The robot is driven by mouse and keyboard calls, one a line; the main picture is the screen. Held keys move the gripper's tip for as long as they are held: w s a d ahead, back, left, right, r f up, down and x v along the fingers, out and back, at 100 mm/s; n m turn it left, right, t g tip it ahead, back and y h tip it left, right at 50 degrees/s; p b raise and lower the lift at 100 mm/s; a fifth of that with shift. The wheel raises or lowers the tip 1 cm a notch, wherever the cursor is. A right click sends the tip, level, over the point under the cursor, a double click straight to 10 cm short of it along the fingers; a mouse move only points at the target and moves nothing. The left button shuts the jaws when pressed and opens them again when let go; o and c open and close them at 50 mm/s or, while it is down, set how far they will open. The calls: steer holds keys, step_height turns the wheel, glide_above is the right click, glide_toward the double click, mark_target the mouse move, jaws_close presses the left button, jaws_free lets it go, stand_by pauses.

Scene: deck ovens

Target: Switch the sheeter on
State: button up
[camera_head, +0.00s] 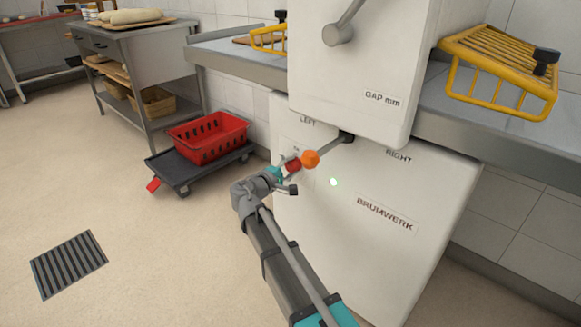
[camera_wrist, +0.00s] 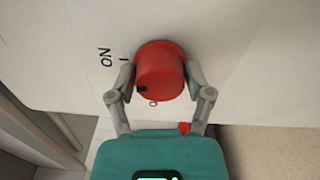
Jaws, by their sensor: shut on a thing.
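The sheeter (camera_head: 375,255) is a white machine lettered BRUMWERK. Its red rotary knob (camera_wrist: 160,68) has a black mark at its lower left. ON and I are printed to the left of the knob, and a 0 shows just below it. The mark appears to lie between the 0 and the I; its exact setting is hard to tell. My gripper (camera_wrist: 161,82) is shut on the knob, one finger on each side. In the head view the knob (camera_head: 292,165) is partly hidden by my gripper. A green-white lamp (camera_head: 333,182) glows on the machine's front.
A lever with an orange ball (camera_head: 310,159) projects close beside my gripper, between LEFT and RIGHT labels. Yellow wire guards (camera_head: 500,70) sit over the side tables. A red crate (camera_head: 208,138) rests on a dark dolly (camera_head: 190,178) to the left. Floor around the drain grate (camera_head: 68,264) is clear.

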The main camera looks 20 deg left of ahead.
steer(key=shift+w+r+m, duration=0.1)
steer(key=shift+w+m, duration=0.2)
steer(key=shift+m, duration=0.8)
steer(key=o, duration=1)
steer(key=shift+o, duration=0.2)
steer(key=shift+s, duration=0.1)
steer(key=shift+s, duration=0.2)
steer(key=v, duration=1.1)
steer(key=shift+s, duration=0.3)
